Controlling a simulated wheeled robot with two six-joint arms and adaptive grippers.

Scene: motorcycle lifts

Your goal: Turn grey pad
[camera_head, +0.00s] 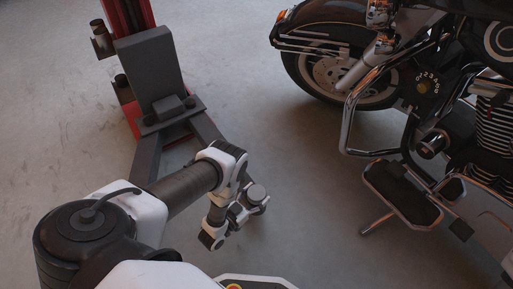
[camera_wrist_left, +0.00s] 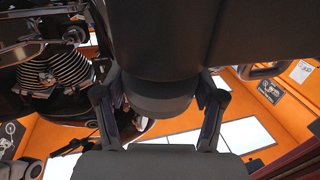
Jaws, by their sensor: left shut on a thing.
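In the left wrist view, a dark grey round pad (camera_wrist_left: 160,104) sits under a wide dark block, between the two fingers of my left gripper (camera_wrist_left: 158,93). The fingers stand on either side of it and are shut on it. In the head view, my left arm comes in from the left and bends down at the middle. Its wrist links show there, but the fingers and pad cannot be clearly made out. My right gripper is in neither view.
A motorcycle (camera_head: 400,100) stands at the right, with its footboard (camera_head: 402,192) low near the middle. A red and dark grey lift post (camera_head: 148,75) with spread floor legs (camera_head: 147,158) stands at upper left. Grey floor (camera_head: 300,190) is free between them.

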